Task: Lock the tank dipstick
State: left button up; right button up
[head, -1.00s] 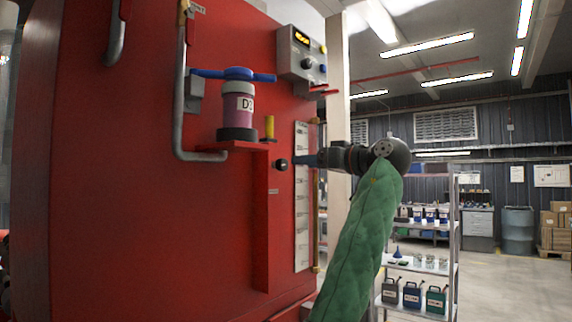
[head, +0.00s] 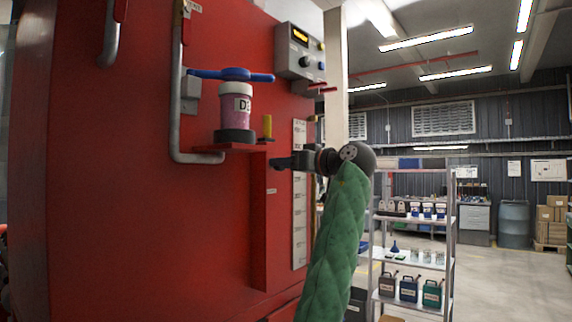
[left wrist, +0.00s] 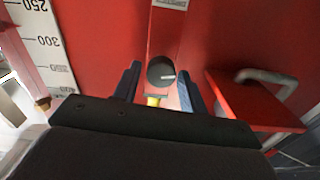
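A yellow handle (head: 267,126), likely the dipstick's, stands upright at the right end of a small red shelf on the red tank (head: 110,160). In the left wrist view, the yellow part (left wrist: 153,101) shows just below a round black knob (left wrist: 160,71). My left gripper (head: 281,163) is at the knob's place and hides most of it in the head view. In the left wrist view, the open blue fingers (left wrist: 158,76) stand either side of the knob. Whether they touch it I cannot tell. My right gripper is not in view.
A white level scale (head: 300,200) runs down the tank. A grey control box (head: 300,52) is above. A metal rack (head: 415,265) stands behind my arm.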

pick_arm(q)
jog(key=c, duration=0.7)
jog(key=shift+m, duration=0.4)
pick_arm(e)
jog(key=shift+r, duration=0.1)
pick_arm(q)
jog(key=m, duration=0.9)
jog(key=m+p, duration=0.1)
jog(key=m, duration=0.9)
jog(key=shift+w+d+f, duration=0.1)
jog(key=shift+w+f, duration=0.05)
jog(key=shift+f, duration=0.05)
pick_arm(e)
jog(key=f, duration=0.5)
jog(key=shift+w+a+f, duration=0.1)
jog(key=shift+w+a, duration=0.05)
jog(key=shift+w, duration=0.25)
